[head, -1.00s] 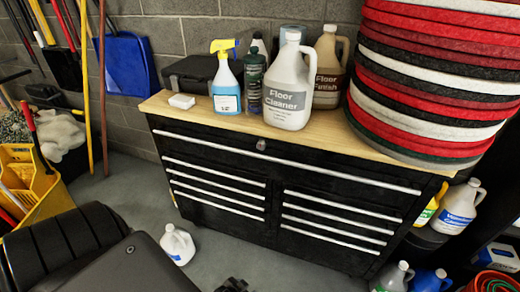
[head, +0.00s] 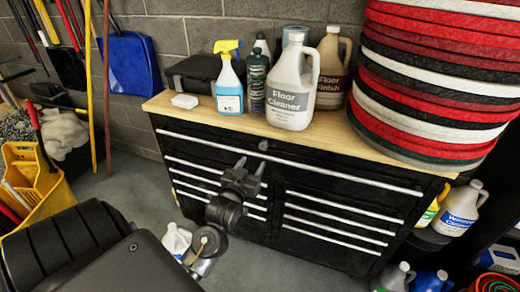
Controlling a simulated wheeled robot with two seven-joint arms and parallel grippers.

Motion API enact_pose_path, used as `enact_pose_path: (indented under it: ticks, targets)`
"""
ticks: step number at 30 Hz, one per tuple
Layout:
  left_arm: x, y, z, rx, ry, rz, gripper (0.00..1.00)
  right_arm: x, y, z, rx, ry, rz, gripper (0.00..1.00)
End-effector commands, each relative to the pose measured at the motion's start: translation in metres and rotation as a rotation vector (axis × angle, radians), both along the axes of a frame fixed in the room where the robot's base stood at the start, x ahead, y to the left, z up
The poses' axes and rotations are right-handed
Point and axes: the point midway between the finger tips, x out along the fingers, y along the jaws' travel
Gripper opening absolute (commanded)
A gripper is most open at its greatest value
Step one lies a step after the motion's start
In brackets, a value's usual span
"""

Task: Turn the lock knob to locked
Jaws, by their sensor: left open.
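The lock knob (head: 263,145) is a small round metal piece at the top middle of the black tool chest (head: 330,173), just under the wooden top. My left gripper (head: 248,166) is raised in front of the chest, below and slightly left of the knob in the picture. Its fingers point up toward the knob, are open and hold nothing. I see a gap between fingers and knob. The knob's turn position is too small to tell. My right gripper is not in view.
On the wooden top (head: 180,113) stand a spray bottle (head: 228,90), a floor cleaner jug (head: 291,90) and a tall stack of pads (head: 435,80). A white jug (head: 176,241) stands on the floor beside my left arm. A yellow mop bucket (head: 35,185) is at left.

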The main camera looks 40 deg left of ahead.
Motion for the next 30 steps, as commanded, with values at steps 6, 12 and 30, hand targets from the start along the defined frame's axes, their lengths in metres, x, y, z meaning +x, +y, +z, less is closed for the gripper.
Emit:
enact_pose_path:
  ticks: [6,12,30]
  targets:
    - [0.041,0.014,0.002,0.001,-0.001,0.0,0.51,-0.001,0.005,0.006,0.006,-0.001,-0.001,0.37]
    - [0.07,0.024,0.001,0.001,-0.001,-0.001,0.51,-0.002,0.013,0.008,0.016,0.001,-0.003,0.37]
    - [0.084,0.029,0.0,0.0,0.0,-0.001,0.37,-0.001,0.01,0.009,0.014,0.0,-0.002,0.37]
